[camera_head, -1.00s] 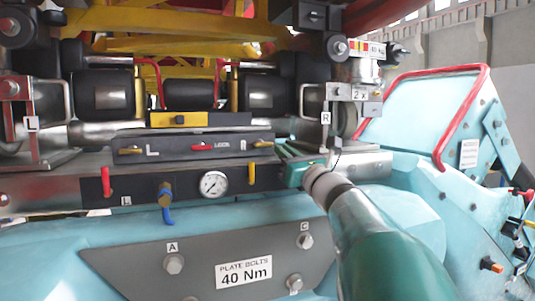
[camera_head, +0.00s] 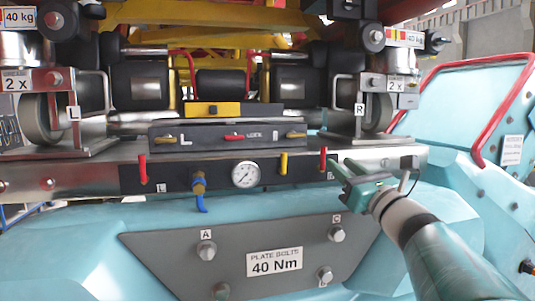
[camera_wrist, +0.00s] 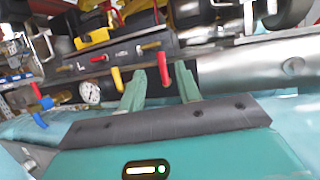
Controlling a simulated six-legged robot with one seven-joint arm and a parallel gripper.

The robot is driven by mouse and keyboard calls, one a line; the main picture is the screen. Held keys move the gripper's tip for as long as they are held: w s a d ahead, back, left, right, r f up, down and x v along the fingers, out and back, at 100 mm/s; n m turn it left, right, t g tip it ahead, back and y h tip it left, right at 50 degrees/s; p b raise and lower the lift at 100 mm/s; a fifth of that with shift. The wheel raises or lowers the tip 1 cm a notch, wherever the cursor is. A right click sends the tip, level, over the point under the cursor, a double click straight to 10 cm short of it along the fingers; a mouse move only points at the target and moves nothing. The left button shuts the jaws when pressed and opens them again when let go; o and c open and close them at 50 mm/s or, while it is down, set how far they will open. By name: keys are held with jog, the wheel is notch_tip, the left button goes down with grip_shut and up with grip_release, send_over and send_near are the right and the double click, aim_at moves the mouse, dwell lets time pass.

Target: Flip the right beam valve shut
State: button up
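The right beam valve appears to be the red lever (camera_head: 323,160) at the right end of the dark panel, standing vertical, with a small tag beside it that is hard to read. It also shows in the wrist view (camera_wrist: 163,68). My gripper (camera_head: 342,173) is just right of the lever in the head view. In the wrist view my gripper (camera_wrist: 159,76) is open, its two green fingers apart, with the red lever appearing between them. Whether a finger touches the lever cannot be told.
The panel also has a yellow lever (camera_head: 283,163), a gauge (camera_head: 245,174), a blue-handled valve (camera_head: 200,190) and a left red lever (camera_head: 143,168). A lock box (camera_head: 228,136) sits above. A bolted grey plate (camera_head: 215,236) is below. A red rail (camera_head: 505,105) rises at right.

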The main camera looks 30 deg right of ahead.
jog(key=v, duration=0.3)
jog(key=shift+s+f, duration=0.15)
jog(key=shift+s, duration=0.2)
